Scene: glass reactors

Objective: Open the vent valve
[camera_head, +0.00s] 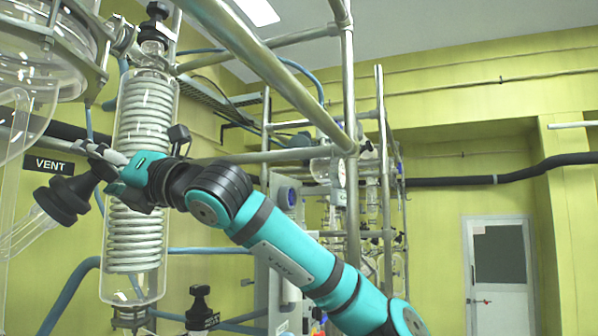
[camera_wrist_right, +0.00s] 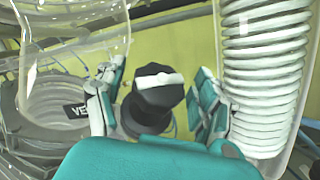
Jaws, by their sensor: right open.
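The vent valve is a black knob with a white bar across its face, and it shows in the right wrist view (camera_wrist_right: 152,108). In the head view the black valve (camera_head: 67,201) is at the left on a clear glass branch, just below the VENT label (camera_head: 48,166). My right gripper (camera_head: 98,165) is beside the valve and in front of the coil condenser. In the wrist view its two fingers (camera_wrist_right: 160,85) are open, one on each side of the knob, with gaps visible in the picture. Contact cannot be told. My left gripper is not in view.
The glass condenser (camera_head: 138,240) with its white coil stands close to my right gripper. A large glass vessel (camera_head: 35,60) is at the upper left. Metal frame pipes (camera_head: 350,190) stand behind my right arm. Another black knob (camera_head: 199,302) is low down.

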